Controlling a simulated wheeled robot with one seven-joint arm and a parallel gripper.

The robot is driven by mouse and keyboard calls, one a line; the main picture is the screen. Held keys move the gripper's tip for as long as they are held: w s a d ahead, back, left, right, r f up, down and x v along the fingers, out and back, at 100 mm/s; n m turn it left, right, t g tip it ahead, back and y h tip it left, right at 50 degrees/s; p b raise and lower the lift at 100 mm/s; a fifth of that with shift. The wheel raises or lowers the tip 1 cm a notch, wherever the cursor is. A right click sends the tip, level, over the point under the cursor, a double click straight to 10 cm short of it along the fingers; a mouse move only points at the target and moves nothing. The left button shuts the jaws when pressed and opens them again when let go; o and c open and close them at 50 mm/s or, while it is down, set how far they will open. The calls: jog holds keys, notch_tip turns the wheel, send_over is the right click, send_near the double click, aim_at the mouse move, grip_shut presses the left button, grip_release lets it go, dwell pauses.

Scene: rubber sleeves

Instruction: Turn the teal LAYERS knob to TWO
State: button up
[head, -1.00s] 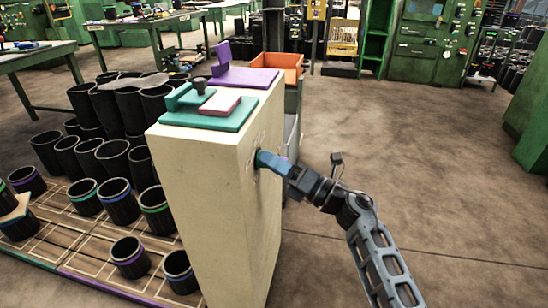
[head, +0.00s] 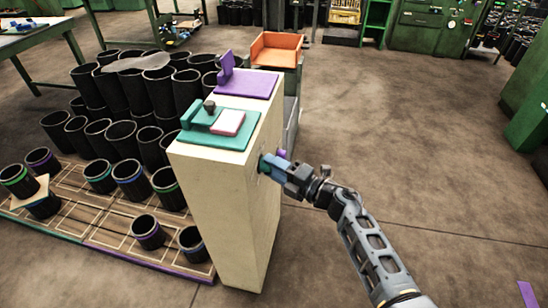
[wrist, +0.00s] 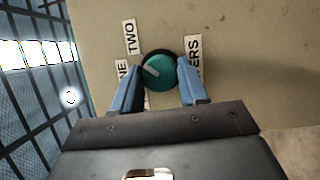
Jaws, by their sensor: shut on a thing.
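The round teal LAYERS knob (wrist: 157,71) sits on the beige cabinet's side face in the wrist view, with a pale pointer mark slanting toward the upper left. A TWO label (wrist: 130,36) is up and left of it. A partly covered label ending in NE (wrist: 122,72) is at its left, and a partly covered label ending in ERS (wrist: 195,58) at its right. My gripper (wrist: 158,82) is shut on the knob, one blue finger on each side. In the head view my gripper (head: 268,165) meets the side of the cabinet (head: 215,215), mostly hiding the knob.
A purple part (head: 281,153) shows just behind my gripper on the same face. A teal plate (head: 205,138) and a purple plate (head: 255,86) lie on the cabinet top. Black sleeves (head: 130,175) crowd the left.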

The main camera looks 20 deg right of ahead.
jog(key=shift+m+p, duration=0.3)
jog(key=shift+p, duration=0.1)
jog(key=o, duration=1)
jog(key=shift+o, duration=0.2)
jog(key=v, duration=0.8)
